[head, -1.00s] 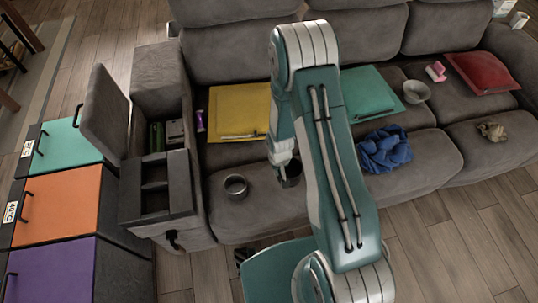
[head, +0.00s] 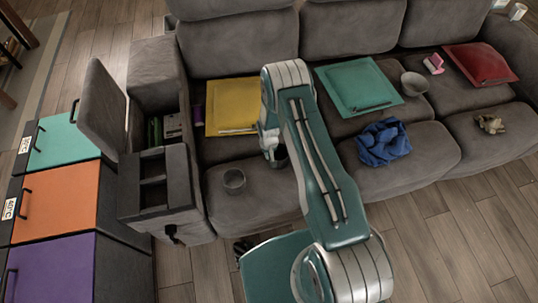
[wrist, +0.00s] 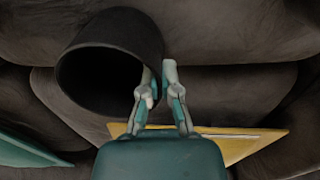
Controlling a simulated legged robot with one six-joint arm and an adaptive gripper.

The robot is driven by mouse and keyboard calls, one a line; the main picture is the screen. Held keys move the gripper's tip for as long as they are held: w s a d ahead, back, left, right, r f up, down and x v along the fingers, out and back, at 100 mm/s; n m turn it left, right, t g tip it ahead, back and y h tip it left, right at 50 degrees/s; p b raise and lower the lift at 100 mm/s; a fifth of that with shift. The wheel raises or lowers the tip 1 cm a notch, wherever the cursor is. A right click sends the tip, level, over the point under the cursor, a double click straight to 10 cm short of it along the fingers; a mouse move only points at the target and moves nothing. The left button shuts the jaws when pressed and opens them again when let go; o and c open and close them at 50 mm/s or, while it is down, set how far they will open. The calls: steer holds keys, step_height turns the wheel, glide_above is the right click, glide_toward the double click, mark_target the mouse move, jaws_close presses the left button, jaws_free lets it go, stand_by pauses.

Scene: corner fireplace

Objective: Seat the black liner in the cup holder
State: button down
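The black liner (wrist: 110,62) is a dark, hollow cylinder, large at the upper left of the wrist view with its open mouth facing the camera. My gripper (wrist: 161,76) has its fingers on either side of the liner's right wall, pinching it. In the head view the liner (head: 281,158) hangs over the sofa's left seat, partly hidden by my gripper (head: 270,148). A dark armrest insert (head: 168,180) with two square recesses is at the left, probably the cup holder. Both recesses look empty. The liner is well to its right.
A yellow folder (head: 232,103), teal folder (head: 355,85), blue cloth (head: 384,142) and grey bowl (head: 414,84) lie on the seats. A raised lid (head: 103,108) stands beside the armrest's open storage box.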

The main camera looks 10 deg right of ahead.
steer(key=shift+f, duration=0.15)
steer(key=c, duration=0.8)
jaws_free()
